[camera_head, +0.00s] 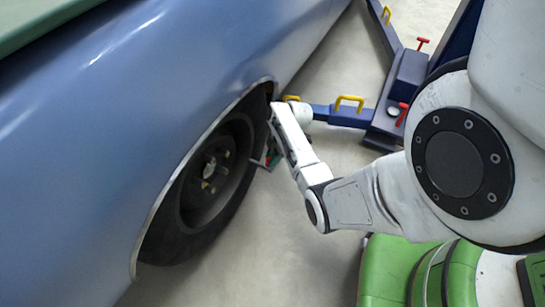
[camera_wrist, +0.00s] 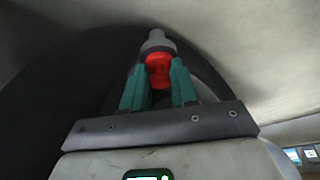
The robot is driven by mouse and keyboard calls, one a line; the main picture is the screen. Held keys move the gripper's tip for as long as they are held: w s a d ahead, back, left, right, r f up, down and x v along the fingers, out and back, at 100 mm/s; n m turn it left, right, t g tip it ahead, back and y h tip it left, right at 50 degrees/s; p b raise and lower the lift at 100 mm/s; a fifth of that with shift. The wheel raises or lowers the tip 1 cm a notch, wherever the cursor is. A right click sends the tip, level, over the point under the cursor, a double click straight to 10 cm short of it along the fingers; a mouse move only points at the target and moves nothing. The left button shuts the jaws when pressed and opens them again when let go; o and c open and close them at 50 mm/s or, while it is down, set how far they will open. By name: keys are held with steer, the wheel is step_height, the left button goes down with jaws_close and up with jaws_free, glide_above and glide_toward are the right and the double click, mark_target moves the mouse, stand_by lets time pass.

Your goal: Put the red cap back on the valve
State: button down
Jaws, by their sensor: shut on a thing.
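The red cap (camera_wrist: 159,70) is between the green fingertips of my gripper (camera_wrist: 158,66) in the wrist view, and the jaws are shut on it. A grey, stem-like piece (camera_wrist: 157,40) lies directly beyond the cap and in line with it. I cannot tell whether this is the valve or whether the cap sits on it. In the head view my gripper (camera_head: 266,159) is at the right side of the car's wheel (camera_head: 232,165), close to the tyre. The cap and valve cannot be made out clearly there.
The blue car body (camera_head: 120,120) fills the left, with its wheel arch around the tyre. A blue lift arm (camera_head: 340,117) with yellow handles stands behind my arm. Grey floor (camera_head: 270,250) is free in front of the wheel.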

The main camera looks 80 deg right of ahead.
steer(key=c, duration=0.8)
jaws_free()
steer(key=shift+o, duration=0.5)
steer(key=o, duration=0.4)
steer(key=shift+r+p, duration=3.45)
steer(key=shift+r, duration=0.05)
jaws_close()
